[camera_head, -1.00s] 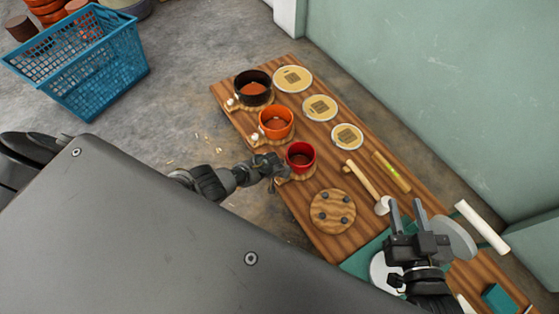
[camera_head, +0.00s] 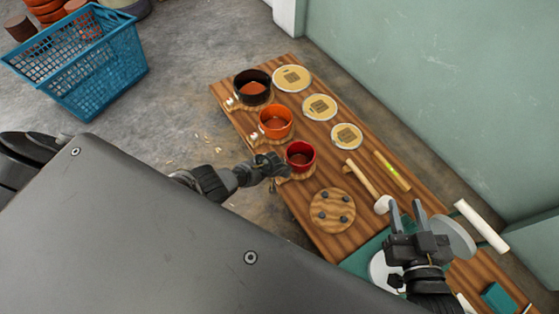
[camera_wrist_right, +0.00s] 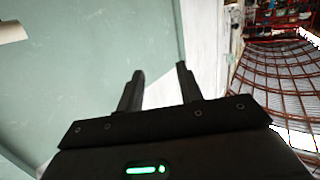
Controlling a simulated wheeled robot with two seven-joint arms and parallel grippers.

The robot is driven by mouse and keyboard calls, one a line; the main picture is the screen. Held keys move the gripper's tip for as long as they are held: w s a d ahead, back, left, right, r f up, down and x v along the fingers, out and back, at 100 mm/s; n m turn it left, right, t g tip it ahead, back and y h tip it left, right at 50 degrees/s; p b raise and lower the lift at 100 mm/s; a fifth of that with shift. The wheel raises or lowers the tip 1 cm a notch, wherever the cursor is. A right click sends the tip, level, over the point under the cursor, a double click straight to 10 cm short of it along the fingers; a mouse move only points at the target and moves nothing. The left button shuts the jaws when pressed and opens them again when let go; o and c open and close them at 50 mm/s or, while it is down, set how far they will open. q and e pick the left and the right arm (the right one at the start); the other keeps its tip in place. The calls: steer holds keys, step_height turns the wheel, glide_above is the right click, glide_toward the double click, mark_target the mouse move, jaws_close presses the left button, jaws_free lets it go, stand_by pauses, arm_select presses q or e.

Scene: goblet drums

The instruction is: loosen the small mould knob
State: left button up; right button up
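The small mould is a red cup (camera_head: 300,157) on a round wooden base, the nearest in a row with an orange mould (camera_head: 276,122) and a black mould (camera_head: 253,88). Pale knobs show at the left of the orange and black moulds. The small mould's knob is hidden behind my left gripper (camera_head: 277,165), which is at the red cup's left side. I cannot tell whether its fingers are closed on the knob. My right gripper (camera_head: 405,208) is open and empty above the table's near right; its spread fingers also show in the right wrist view (camera_wrist_right: 159,74).
Three pale discs (camera_head: 347,136) lie beside the moulds. A mallet (camera_head: 368,185), a level with a green vial (camera_head: 393,171) and a round board with dark knobs (camera_head: 332,212) lie on the wooden table (camera_head: 320,241). A blue basket (camera_head: 82,66) stands on the floor.

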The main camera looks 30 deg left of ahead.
arm_select(q)
steer(key=p+v, duration=0.2)
steer(key=v, duration=0.1)
steer(key=shift+r+p, duration=0.15)
steer(key=shift+p, duration=0.25)
steer(key=p+v, duration=0.4)
steer(key=v, duration=0.3)
steer(key=shift+r+p, duration=0.2)
steer(key=shift+p, duration=0.1)
arm_select(e)
steer(key=s+d+f+m+g+h, duration=0.1)
steer(key=s+d+f+g+h, duration=0.2)
steer(key=s+d+f+g, duration=0.2)
steer(key=s+d+f+m+g+h, duration=0.2)
steer(key=s+d+f+g, duration=0.3)
steer(key=f, duration=0.6)
steer(key=shift+d+f+g+h, duration=0.15)
steer(key=shift+d+g+h, duration=0.55)
steer(key=shift+g, duration=0.1)
arm_select(q)
steer(key=shift+s, duration=0.1)
